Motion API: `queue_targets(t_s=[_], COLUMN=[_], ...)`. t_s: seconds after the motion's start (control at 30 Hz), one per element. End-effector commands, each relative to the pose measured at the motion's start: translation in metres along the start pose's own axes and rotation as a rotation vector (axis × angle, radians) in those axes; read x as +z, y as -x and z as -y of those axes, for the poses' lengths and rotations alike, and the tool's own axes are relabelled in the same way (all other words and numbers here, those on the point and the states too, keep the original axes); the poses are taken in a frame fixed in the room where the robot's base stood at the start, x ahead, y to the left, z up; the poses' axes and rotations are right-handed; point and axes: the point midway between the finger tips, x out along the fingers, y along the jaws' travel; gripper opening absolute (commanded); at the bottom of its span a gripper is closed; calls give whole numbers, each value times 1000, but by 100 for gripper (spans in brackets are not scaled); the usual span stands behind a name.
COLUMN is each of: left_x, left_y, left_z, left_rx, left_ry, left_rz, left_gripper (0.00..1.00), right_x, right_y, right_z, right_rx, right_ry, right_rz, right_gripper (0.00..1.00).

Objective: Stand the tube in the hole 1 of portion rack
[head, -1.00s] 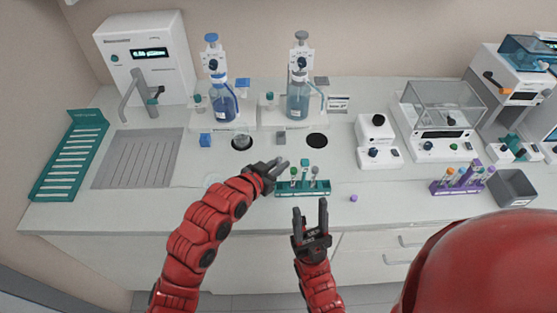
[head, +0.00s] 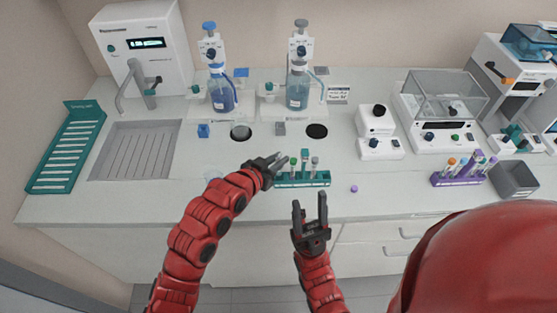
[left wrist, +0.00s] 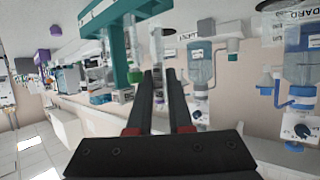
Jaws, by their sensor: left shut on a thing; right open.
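The teal portion rack (head: 303,182) stands on the bench and holds upright tubes with green, teal and grey caps. The held tube is hard to make out in the head view. The teal rack (left wrist: 118,45) is to its left in the wrist view. My right gripper (head: 309,205) is open and empty in front of the rack.
A small purple cap (head: 354,188) lies right of the rack. A purple rack (head: 457,180) with several tubes and a grey bin (head: 514,180) stand farther right. Two dispenser bottles (head: 222,95) stand behind. A teal slotted rack (head: 67,150) is at far left.

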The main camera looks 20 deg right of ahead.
Motion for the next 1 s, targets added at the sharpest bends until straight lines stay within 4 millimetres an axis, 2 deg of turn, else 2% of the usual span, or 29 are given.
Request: queue_targets(t_s=[1.0], left_x=[4], left_y=[-1], left_z=[0], left_rx=[0], left_ry=[1], left_rz=[2], left_gripper=[0], right_x=[2], right_y=[11], right_z=[1], right_rx=[0], right_ry=[0], right_rz=[0], right_gripper=[50])
